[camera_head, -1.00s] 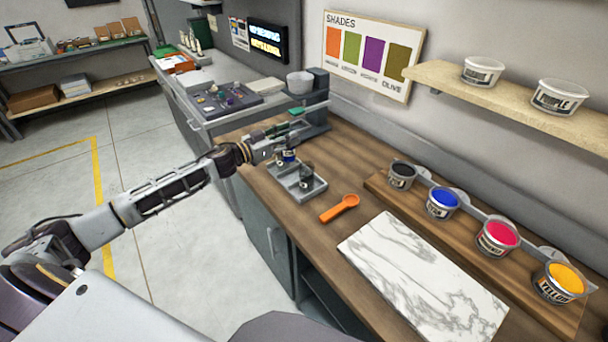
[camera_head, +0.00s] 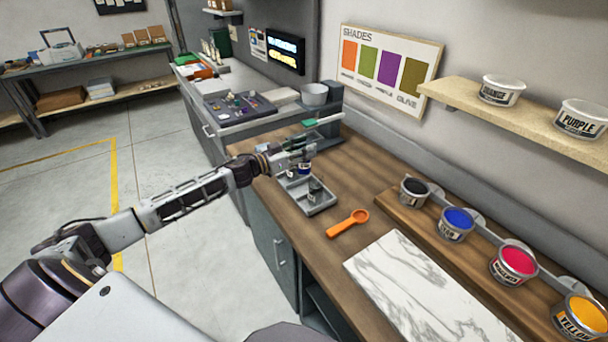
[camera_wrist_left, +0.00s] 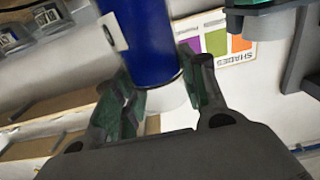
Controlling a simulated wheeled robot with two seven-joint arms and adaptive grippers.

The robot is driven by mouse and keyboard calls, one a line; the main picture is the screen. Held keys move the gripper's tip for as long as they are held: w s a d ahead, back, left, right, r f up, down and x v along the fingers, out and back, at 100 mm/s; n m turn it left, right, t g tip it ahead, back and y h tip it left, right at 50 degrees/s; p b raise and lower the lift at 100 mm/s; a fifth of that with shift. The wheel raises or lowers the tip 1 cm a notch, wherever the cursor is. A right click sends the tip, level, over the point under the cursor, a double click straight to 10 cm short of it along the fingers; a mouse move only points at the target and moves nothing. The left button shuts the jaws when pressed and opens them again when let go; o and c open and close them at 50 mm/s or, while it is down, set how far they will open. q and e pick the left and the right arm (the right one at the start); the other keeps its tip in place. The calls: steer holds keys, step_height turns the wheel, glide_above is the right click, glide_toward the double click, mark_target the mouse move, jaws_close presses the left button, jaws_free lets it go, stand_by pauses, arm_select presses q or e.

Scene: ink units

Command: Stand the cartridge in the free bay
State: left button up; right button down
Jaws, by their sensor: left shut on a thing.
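My left gripper (camera_head: 298,158) is shut on a dark blue cartridge (camera_head: 304,169), near the back end of a grey tray (camera_head: 322,208) on the wooden counter. In the left wrist view the cartridge (camera_wrist_left: 146,38) is a blue cylinder with a white label patch, between the green-padded fingers (camera_wrist_left: 160,90). A dark bottle-like unit (camera_head: 315,190) stands in the front part of the tray. The gripper and cartridge partly cover the tray's back part, so I cannot tell whether the cartridge touches it. My right gripper is not in view.
A grey stand (camera_head: 329,130) with a green-topped part is just behind the gripper. An orange scoop (camera_head: 347,223) and a marble slab (camera_head: 425,290) lie in front. Paint tubs, including a blue one (camera_head: 457,223), line the right side. Bare counter lies between tray and tubs.

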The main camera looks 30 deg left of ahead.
mark_target(298, 171)
arm_select(q)
steer(key=shift+f, duration=2.15)
steer(key=shift+f, duration=2.1)
steer(key=shift+f, duration=0.1)
steer(key=o, duration=1.1)
steer(key=shift+v, duration=1.05)
steer(key=shift+b+v, duration=0.55)
steer(key=shift+v, duration=4.4)
